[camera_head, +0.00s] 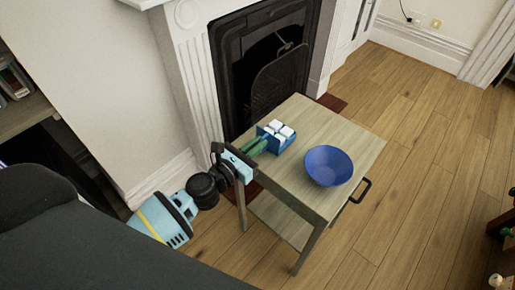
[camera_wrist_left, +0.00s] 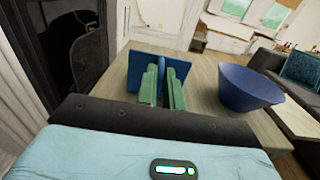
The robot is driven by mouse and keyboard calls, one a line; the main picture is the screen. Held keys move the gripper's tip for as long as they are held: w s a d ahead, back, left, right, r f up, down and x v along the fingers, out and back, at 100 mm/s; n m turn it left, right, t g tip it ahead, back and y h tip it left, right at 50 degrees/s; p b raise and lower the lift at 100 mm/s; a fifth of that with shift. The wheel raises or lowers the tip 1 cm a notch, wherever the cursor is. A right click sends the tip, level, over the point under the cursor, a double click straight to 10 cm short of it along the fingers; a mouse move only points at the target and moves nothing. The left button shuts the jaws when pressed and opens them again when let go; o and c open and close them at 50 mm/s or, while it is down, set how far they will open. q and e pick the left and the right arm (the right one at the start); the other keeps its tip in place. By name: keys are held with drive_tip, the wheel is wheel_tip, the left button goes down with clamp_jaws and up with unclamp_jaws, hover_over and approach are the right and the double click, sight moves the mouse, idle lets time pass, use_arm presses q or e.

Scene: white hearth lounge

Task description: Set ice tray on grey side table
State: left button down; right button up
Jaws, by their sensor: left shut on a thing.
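The ice tray (camera_head: 265,131) is blue with several white cubes in it. It is over the left part of the grey side table (camera_head: 345,139), close to the top; I cannot tell whether it touches the wood. My left gripper (camera_head: 258,146) reaches in from the table's left edge, its green fingers shut on the tray. In the left wrist view the fingers (camera_wrist_left: 162,88) pinch a blue wall of the tray (camera_wrist_left: 139,70), and the cubes are hidden. My right gripper is in neither view.
A blue bowl (camera_head: 329,166) stands on the table, right of the tray, with bare wood between them. The fireplace (camera_head: 262,65) is behind the table. A dark handle (camera_head: 361,190) sticks out on the table's right side. Open wooden floor (camera_head: 420,120) lies to the right.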

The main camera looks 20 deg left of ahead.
use_arm(q)
drive_tip(key=shift+f, duration=0.5)
drive_tip(key=shift+r, duration=0.15)
drive_tip(key=c, duration=1.5)
unclamp_jaws()
drive_tip(key=shift+c, duration=0.2)
drive_tip(key=shift+r, duration=0.1)
drive_tip(key=b+v, duration=0.1)
drive_tip(key=v, duration=1.1)
